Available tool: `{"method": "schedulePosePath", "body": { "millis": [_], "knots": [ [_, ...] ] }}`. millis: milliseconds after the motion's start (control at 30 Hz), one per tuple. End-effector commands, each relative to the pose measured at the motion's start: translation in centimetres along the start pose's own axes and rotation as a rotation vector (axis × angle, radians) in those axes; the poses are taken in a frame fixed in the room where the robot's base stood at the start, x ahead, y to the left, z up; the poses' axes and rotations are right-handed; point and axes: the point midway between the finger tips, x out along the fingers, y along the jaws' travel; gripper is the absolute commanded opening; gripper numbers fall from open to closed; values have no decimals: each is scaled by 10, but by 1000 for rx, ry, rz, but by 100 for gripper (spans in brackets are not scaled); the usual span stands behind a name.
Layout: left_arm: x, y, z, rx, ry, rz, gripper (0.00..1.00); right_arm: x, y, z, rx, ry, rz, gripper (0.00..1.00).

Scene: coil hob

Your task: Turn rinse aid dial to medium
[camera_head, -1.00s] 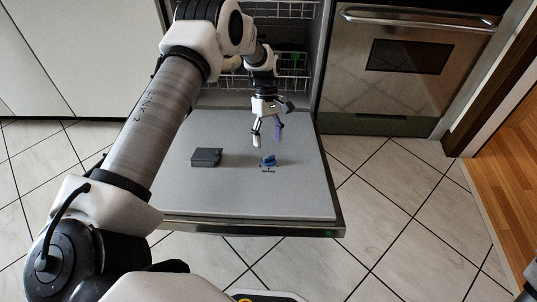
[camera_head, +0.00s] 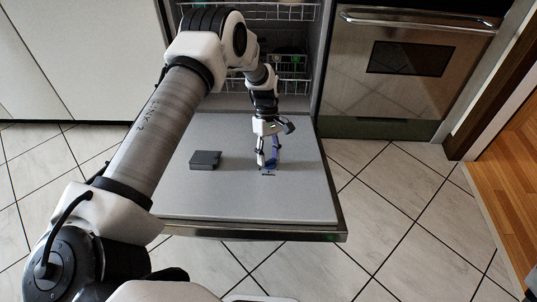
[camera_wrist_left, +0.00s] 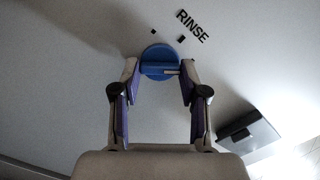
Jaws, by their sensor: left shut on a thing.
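The blue rinse aid dial (camera_wrist_left: 158,58) sits on the inner face of the open dishwasher door (camera_head: 250,205). In the left wrist view it has a raised bar with a pale mark at its right end. The word RINSE and small dark marks are printed beyond it. My left gripper (camera_wrist_left: 159,70) is shut on the dial's bar, with one fingertip at each end. In the head view the left gripper (camera_head: 268,164) points down at the dial and partly hides it. My right gripper does not show.
A dark grey box-like dispenser (camera_head: 205,159) is on the door to the left of the dial; it also shows in the wrist view (camera_wrist_left: 248,132). Dishwasher racks (camera_head: 288,68) are behind. An oven (camera_head: 410,60) stands at the right. Tiled floor (camera_head: 400,210) lies around the door.

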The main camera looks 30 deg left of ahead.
Motion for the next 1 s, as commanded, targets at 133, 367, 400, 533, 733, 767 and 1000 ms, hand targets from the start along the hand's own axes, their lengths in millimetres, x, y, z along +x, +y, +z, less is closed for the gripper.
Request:
{"method": "schedulePosePath", "body": {
  "millis": [133, 367, 400, 533, 733, 767, 1000],
  "knots": [
    [-2, -1, 1, -30, 0, 2, 9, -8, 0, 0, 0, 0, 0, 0],
    [-5, -2, 2, -144, 0, 12, 9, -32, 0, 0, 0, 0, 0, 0],
    [-6, -2, 2, -171, 0, 14, 9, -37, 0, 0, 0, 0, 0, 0],
    [-6, -3, 3, -278, -1, 22, 9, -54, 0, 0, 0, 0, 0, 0],
    [-5, -3, 3, -461, 0, 39, 9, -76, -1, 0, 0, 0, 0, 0],
    [-5, -3, 3, -489, 0, 42, 9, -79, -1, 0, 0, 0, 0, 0],
    [-4, -3, 2, -688, 1, 59, 9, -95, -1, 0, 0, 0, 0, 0]
  ]
}}
